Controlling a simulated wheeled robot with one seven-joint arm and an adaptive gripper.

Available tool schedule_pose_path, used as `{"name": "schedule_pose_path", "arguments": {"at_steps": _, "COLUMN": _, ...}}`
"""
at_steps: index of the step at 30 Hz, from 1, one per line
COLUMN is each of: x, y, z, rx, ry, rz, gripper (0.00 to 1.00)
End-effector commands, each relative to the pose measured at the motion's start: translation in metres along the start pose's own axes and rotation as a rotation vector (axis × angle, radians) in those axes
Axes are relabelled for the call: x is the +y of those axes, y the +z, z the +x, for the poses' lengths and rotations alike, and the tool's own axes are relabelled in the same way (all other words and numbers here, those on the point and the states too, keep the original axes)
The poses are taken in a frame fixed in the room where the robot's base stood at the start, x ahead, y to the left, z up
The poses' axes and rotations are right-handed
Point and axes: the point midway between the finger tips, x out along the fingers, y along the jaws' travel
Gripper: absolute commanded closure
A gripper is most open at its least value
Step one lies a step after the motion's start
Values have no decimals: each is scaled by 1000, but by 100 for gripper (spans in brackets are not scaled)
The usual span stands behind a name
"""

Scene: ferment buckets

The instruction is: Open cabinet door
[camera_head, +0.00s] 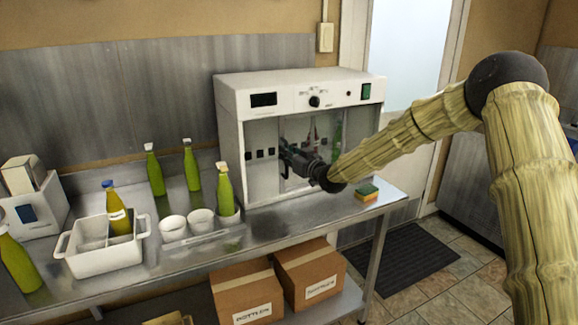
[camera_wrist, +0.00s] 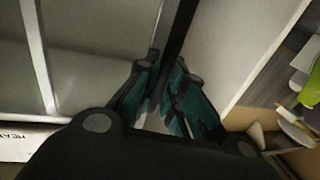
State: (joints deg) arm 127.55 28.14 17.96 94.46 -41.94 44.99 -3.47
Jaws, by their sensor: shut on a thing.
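The white cabinet (camera_head: 300,92) stands on the steel bench, with a control strip across its top and a glazed front below. Its glass front (camera_head: 262,150) appears closed, though my gripper hides part of the middle. My gripper (camera_head: 288,158) is at the middle of this front. In the wrist view, my gripper's teal-padded fingers (camera_wrist: 165,95) are shut around a dark, slim bar (camera_wrist: 180,38), which looks like the door handle. A pale frame and panel of the cabinet (camera_wrist: 85,75) lie beside the fingers.
A yellow-green sponge (camera_head: 367,192) lies by the cabinet's front right corner. Green bottles (camera_head: 225,190), white cups and a white caddy (camera_head: 104,258) stand on the bench (camera_head: 262,232) to the left. Cardboard boxes (camera_head: 248,295) sit on the shelf below.

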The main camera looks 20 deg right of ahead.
Motion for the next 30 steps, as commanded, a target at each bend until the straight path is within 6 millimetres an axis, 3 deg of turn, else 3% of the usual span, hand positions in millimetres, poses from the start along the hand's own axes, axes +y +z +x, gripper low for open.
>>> {"name": "schedule_pose_path", "arguments": {"at_steps": 6, "x": 64, "y": 0, "z": -10, "rx": 2, "ry": 0, "rz": -1, "gripper": 100}}
{"name": "schedule_pose_path", "arguments": {"at_steps": 13, "x": 109, "y": -1, "z": -19, "rx": 2, "ry": -2, "rz": -1, "gripper": 100}}
{"name": "schedule_pose_path", "arguments": {"at_steps": 21, "x": 130, "y": -1, "z": -24, "rx": 1, "ry": -3, "rz": 1, "gripper": 100}}
{"name": "schedule_pose_path", "arguments": {"at_steps": 30, "x": 132, "y": -1, "z": -24, "rx": 0, "ry": -3, "rz": 1, "gripper": 100}}
